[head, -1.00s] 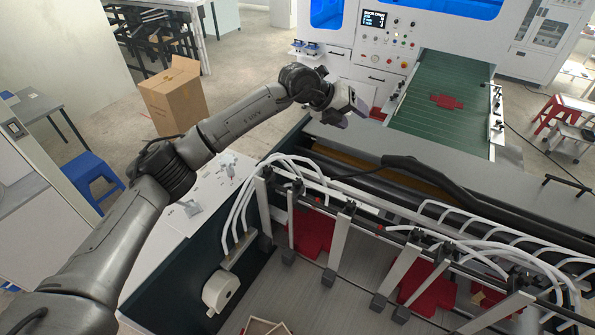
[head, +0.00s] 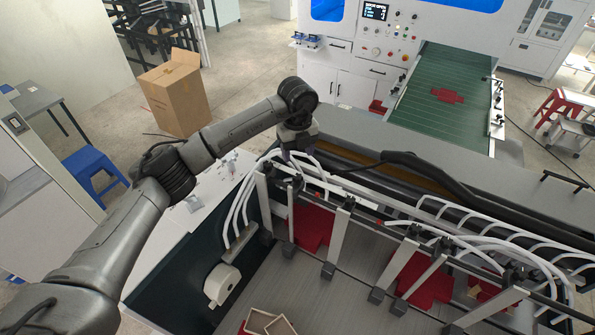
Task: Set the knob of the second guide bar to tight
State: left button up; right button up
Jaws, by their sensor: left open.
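My left gripper (head: 296,152) comes in from the left and points down over the left end of the machine's bar row. Its fingers are small and partly hidden among white hoses; they are open, with nothing seen between them. Several upright pale guide bars hang along a rail. The second bar from the left (head: 291,217) has a dark clamp (head: 297,184) at its top, just below my gripper. The knob there is too small and crowded to tell its setting or whether a finger touches it. My right gripper is out of view.
White hoses (head: 240,205) arch beside the bars, and a thick black cable (head: 430,172) lies along the machine behind. Red blanks (head: 312,228) lie under the bars. A cardboard box (head: 176,95) stands on the floor, and a green conveyor (head: 440,85) is at the back.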

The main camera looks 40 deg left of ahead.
aim_at(298, 176)
pick_arm(q)
notch_tip(298, 176, down, 10)
jog(key=p, duration=0.3)
jog(key=shift+r, duration=0.25)
jog(key=shift+c, duration=0.3)
